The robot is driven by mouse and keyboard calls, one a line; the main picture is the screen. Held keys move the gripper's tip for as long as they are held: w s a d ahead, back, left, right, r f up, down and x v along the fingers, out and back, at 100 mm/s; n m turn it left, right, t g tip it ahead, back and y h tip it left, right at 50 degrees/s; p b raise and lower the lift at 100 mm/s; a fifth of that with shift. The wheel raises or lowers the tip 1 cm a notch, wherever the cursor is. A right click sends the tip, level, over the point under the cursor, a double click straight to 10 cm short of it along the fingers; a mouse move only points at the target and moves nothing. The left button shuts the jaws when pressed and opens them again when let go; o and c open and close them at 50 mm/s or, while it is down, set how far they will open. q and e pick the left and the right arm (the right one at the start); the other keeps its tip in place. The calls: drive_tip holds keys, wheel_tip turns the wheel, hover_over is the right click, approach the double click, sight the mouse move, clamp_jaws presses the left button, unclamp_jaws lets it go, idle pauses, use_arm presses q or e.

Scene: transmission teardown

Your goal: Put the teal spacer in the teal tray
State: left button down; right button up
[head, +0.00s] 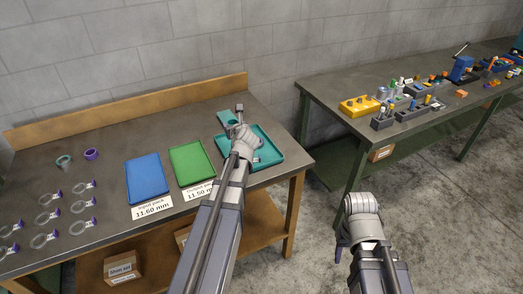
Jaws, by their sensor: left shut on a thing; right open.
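The teal tray (272,160) lies at the right end of the left workbench. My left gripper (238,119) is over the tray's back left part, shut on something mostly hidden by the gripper. A small teal piece (226,117) shows at its fingertips and looks to be the teal spacer; its full shape and whether it touches the tray cannot be told. My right gripper (361,205) is open and empty, over the floor right of the bench.
A blue tray (149,180) and a green tray (192,163) lie left of the teal tray, with white labels in front. Several clear rings with purple tabs (49,199) lie at the left. A second bench (325,92) at the right holds many parts. Bare floor lies between the benches.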

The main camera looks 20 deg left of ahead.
use_arm(q)
drive_tip(key=shift+r, duration=0.2)
drive_tip(key=shift+s+a+r+p, duration=0.15)
drive_tip(key=shift+a+p, duration=0.2)
drive_tip(key=shift+a, duration=0.05)
wheel_tip(320, 180, down, 10)
drive_tip(key=b, duration=1)
drive_tip(key=shift+c, duration=2.2)
unclamp_jaws()
